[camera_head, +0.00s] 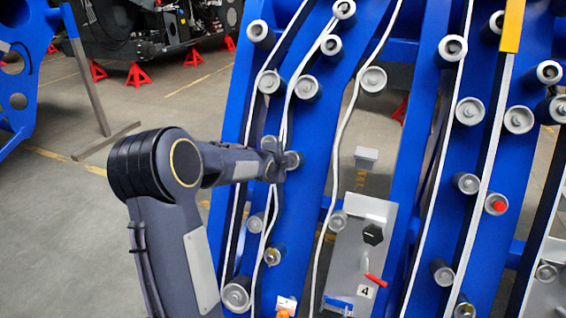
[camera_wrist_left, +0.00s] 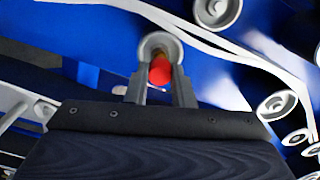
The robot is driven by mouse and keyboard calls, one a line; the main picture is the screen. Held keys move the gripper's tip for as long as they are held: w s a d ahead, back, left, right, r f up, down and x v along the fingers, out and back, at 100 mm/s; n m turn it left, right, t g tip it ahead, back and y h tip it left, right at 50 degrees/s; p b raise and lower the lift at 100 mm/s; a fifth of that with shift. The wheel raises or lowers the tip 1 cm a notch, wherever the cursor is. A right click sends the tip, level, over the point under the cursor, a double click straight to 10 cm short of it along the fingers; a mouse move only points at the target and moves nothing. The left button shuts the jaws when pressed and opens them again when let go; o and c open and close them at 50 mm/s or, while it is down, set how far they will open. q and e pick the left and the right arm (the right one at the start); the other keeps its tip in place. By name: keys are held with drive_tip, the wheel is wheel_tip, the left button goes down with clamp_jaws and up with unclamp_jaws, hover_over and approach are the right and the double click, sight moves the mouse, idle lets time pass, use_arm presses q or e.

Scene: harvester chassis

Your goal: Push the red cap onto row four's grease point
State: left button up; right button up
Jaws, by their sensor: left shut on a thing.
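My left gripper (camera_head: 281,160) reaches in from the left against the blue beam, at a grey roller end (camera_head: 293,159). In the left wrist view the gripper (camera_wrist_left: 158,80) is shut on the red cap (camera_wrist_left: 160,71). The cap lies in line with a round grey roller end (camera_wrist_left: 160,44) just beyond it; a brassy tone shows between them. I cannot tell whether the cap is seated. The cap is hidden in the head view. A plate labelled 4 (camera_head: 344,262) stands right of this beam. My right gripper is not in view.
White hoses (camera_head: 287,105) run along the blue beams beside the gripper. Several grey rollers stick out around it. Another red cap (camera_head: 499,206) sits on a roller at right. A red lever (camera_head: 375,279) projects from the plate. Open floor lies at left.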

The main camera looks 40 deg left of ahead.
use_arm(q)
drive_tip(key=shift+x, duration=1.1)
drive_tip(key=o, duration=1)
drive_tip(key=v, duration=0.7)
drive_tip(key=shift+s+d+r, duration=0.1)
drive_tip(key=shift+s+r, duration=0.05)
drive_tip(key=shift+s, duration=0.2)
drive_tip(key=s+d+r+n+g+h+p, duration=0.2)
drive_tip(key=s+d+n+p, duration=0.1)
drive_tip(key=s+d, duration=0.6)
drive_tip(key=s+d+r+n+g+h+p, duration=0.2)
drive_tip(key=s+d+r+n+h+p, duration=0.1)
drive_tip(key=s+d, duration=0.6)
drive_tip(key=s+d+r+n+g+h+p, duration=0.1)
drive_tip(key=s+d+r+n+h+p, duration=0.1)
drive_tip(key=s+d+n+p, duration=0.3)
drive_tip(key=shift+s+d+r+n+g+h, duration=0.15)
drive_tip(key=shift+s+d+n, duration=0.15)
drive_tip(key=shift+s+d, duration=0.6)
drive_tip(key=shift+s+d+r+n+g+h, duration=0.1)
drive_tip(key=shift+s+d+n, duration=0.25)
drive_tip(key=shift+s, duration=1.05)
drive_tip(key=shift+s+d+r+n+g+h, duration=0.15)
drive_tip(key=shift+s+d+n, duration=0.1)
drive_tip(key=shift+s+d, duration=0.7)
